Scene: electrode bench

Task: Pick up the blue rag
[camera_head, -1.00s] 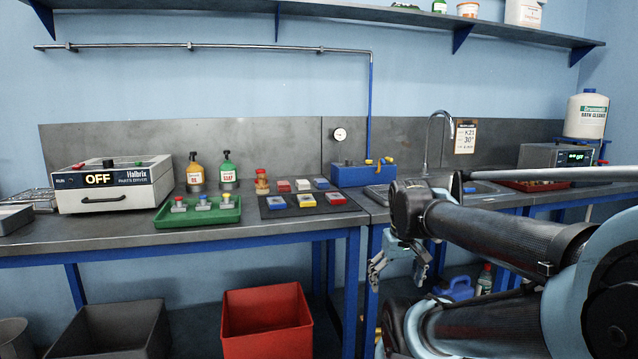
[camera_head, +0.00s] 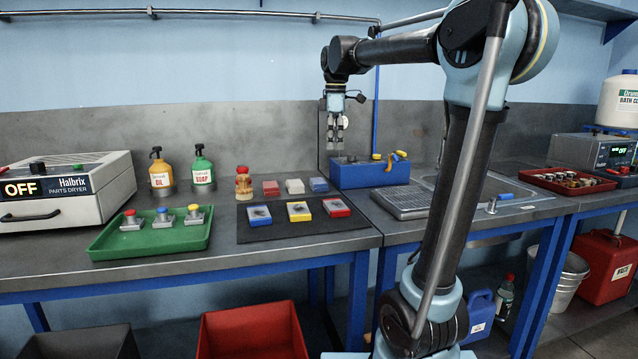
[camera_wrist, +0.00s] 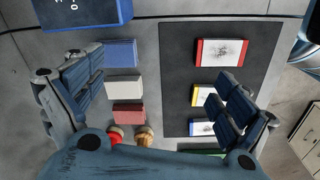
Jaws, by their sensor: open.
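The blue rag (camera_head: 318,185) looks like a small flat folded block on the bench, at the right end of a row with a red one (camera_head: 270,188) and a white one (camera_head: 295,186). In the wrist view the blue rag (camera_wrist: 121,53) lies at the top of that row, near my left finger, with the white and red ones below it. My gripper (camera_head: 337,130) hangs above the back of the bench, pointing down. In the wrist view my gripper (camera_wrist: 160,92) has its fingers wide apart with nothing between the tips. The rag is clear of the fingers.
A blue box with a yellow lever (camera_head: 370,174) stands just right of the rag. A dark mat (camera_head: 280,226) with three framed pieces lies in front. A green tray (camera_head: 110,243) and two pump bottles are left. The sink (camera_head: 500,198) is right.

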